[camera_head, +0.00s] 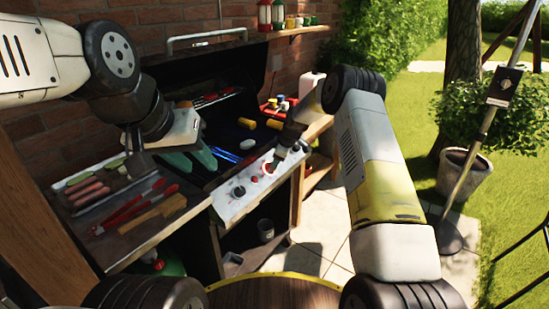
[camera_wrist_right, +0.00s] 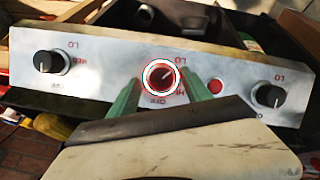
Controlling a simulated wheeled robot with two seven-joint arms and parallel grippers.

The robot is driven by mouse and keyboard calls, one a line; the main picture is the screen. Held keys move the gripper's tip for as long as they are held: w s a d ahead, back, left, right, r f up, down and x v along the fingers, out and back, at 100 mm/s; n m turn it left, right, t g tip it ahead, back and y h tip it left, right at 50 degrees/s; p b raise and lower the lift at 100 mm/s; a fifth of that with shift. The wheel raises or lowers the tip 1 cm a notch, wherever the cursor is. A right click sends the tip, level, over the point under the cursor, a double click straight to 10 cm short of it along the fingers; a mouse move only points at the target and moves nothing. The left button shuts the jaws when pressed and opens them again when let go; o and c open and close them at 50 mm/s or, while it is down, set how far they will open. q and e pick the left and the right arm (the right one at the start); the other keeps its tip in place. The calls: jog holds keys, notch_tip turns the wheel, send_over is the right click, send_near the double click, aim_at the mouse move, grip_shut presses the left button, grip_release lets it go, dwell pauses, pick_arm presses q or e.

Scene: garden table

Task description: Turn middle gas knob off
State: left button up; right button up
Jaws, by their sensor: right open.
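The grill's control panel (camera_head: 232,203) is a silver strip with black knobs; it fills the right wrist view (camera_wrist_right: 105,72). The middle knob (camera_wrist_right: 162,77) has a red and white ring around it, and its white mark points to the upper right. It shows small in the head view (camera_head: 268,168). My right gripper (camera_wrist_right: 161,94) is open, its green fingers left and right of the middle knob; I cannot tell if they touch it. My left gripper (camera_head: 195,165) hangs open and apart from the panel, near the grill's left side.
A left knob (camera_wrist_right: 50,62) and a right knob (camera_wrist_right: 268,96) flank the middle one. A red button (camera_wrist_right: 216,86) sits close to my right finger. A tray with sausages (camera_head: 85,190) and red tongs (camera_head: 125,212) lie on the left shelf. The grill lid (camera_head: 205,65) is raised.

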jog(key=shift+x, duration=0.85)
grip_shut()
